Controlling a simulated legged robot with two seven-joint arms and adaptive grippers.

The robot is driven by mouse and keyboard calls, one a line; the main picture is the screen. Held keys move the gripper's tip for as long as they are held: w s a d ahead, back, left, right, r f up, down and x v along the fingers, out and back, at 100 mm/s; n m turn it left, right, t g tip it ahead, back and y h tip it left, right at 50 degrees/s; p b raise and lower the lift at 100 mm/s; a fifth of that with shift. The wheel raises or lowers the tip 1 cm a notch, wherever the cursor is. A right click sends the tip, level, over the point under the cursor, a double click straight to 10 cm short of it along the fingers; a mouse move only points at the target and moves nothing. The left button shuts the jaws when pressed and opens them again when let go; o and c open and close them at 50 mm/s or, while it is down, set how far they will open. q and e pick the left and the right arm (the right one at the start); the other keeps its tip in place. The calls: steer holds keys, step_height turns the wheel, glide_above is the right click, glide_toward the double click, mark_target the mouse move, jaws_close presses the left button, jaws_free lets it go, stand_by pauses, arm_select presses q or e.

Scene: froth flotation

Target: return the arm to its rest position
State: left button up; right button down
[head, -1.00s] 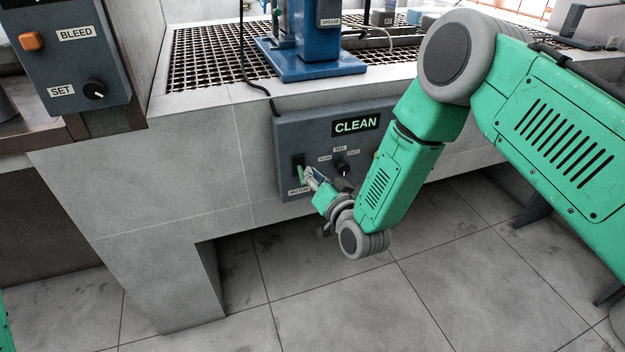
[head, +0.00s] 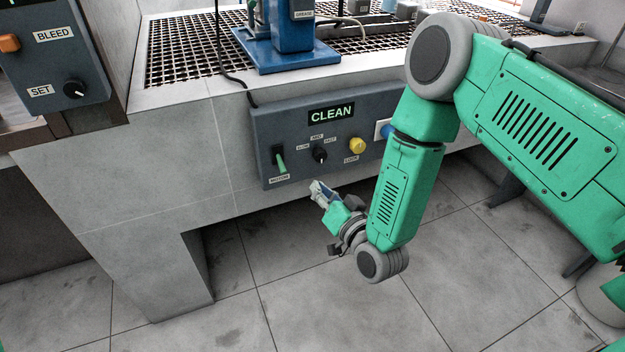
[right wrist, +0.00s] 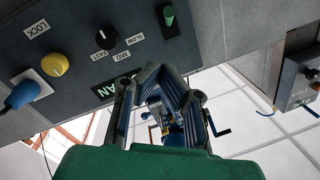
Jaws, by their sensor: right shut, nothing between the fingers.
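My right arm (head: 405,195) comes in from the right, bent downward in front of the bench. Its right gripper (head: 316,189) is shut and empty, just below and in front of the control panel (head: 290,123), apart from it. In the right wrist view the shut fingers (right wrist: 165,72) show with nothing between them. My left gripper is not in view.
A BLEED and SET box (head: 52,60) hangs at the upper left. A blue machine base (head: 285,58) stands on the grated bench top (head: 180,60). A blue connector (right wrist: 22,95) sits beside the LOCK knob. The tiled floor (head: 320,310) below is clear.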

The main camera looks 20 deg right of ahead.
steer(key=s+d+f+n+g, duration=0.1)
steer(key=s+f+n+g, duration=0.2)
steer(key=s+f+g, duration=0.7)
steer(key=s+d+f+n+g+h, duration=0.1)
steer(key=s+d+f+g, duration=0.1)
steer(key=s, duration=0.9)
steer(key=s+d+f+n+g+h, duration=0.1)
steer(key=s+d+g, duration=0.3)
steer(key=s, duration=0.8)
steer(key=shift+s+d+f+g+h+p, duration=0.25)
steer(key=shift+d+f+g+h+p, duration=0.1)
steer(key=shift+f+g+h, duration=0.15)
